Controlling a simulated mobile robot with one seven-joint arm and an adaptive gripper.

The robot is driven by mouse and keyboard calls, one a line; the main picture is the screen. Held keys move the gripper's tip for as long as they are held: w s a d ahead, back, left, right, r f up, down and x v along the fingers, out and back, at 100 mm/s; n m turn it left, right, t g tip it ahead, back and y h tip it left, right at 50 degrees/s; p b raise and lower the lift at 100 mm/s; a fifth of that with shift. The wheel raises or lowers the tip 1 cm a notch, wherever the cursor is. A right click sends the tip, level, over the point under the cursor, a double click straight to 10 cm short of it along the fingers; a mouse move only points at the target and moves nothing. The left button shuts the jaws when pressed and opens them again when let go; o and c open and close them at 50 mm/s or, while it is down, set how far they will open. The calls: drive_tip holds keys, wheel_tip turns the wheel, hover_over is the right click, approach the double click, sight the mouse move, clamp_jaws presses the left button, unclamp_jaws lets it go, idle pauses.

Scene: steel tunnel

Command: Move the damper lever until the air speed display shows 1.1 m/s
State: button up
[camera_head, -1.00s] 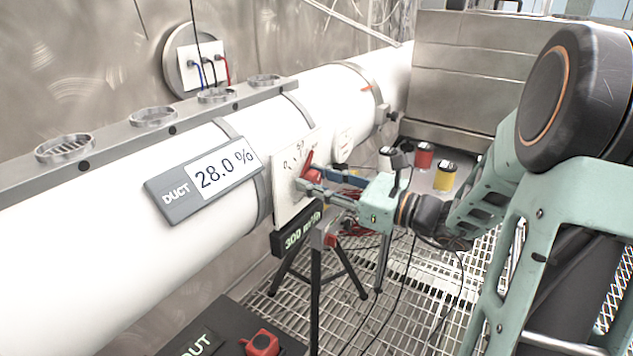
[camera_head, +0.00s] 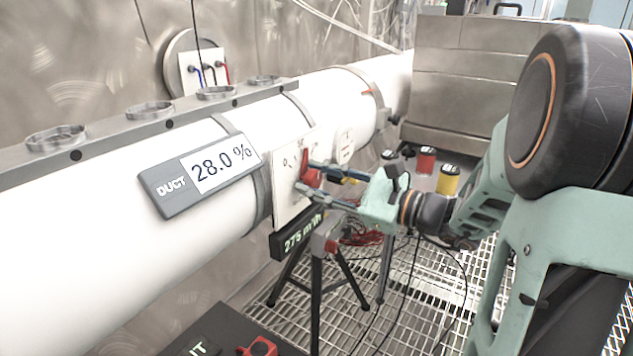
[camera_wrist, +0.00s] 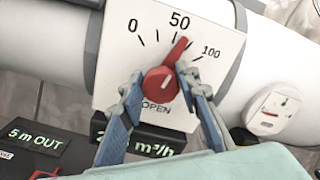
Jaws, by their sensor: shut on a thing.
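The red damper lever (camera_head: 313,177) is a knob with a pointer on a white dial plate (camera_head: 286,205) at the duct's side. In the wrist view the lever (camera_wrist: 160,82) points up and slightly right, near the 50 mark on its 100 side. My gripper (camera_head: 306,180) is shut on the knob, one blue finger on each side; the fingers also show in the wrist view (camera_wrist: 162,88). The green-lit display (camera_head: 301,234) under the plate reads 275 m³/h. A grey DUCT display (camera_head: 200,172) reads 28.0 %. No reading in m/s is visible.
The white duct (camera_head: 90,245) runs diagonally across the view. A tripod (camera_head: 317,285) stands below the dial on a grating floor. Red and yellow canisters (camera_head: 448,181) stand behind my gripper. A black box (camera_wrist: 40,150) with a lit "5 m OUT" label sits low at left.

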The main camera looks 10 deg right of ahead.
drive_tip(key=o, duration=1.2)
drive_tip(key=shift+c, duration=0.2)
drive_tip(key=v, duration=1.2)
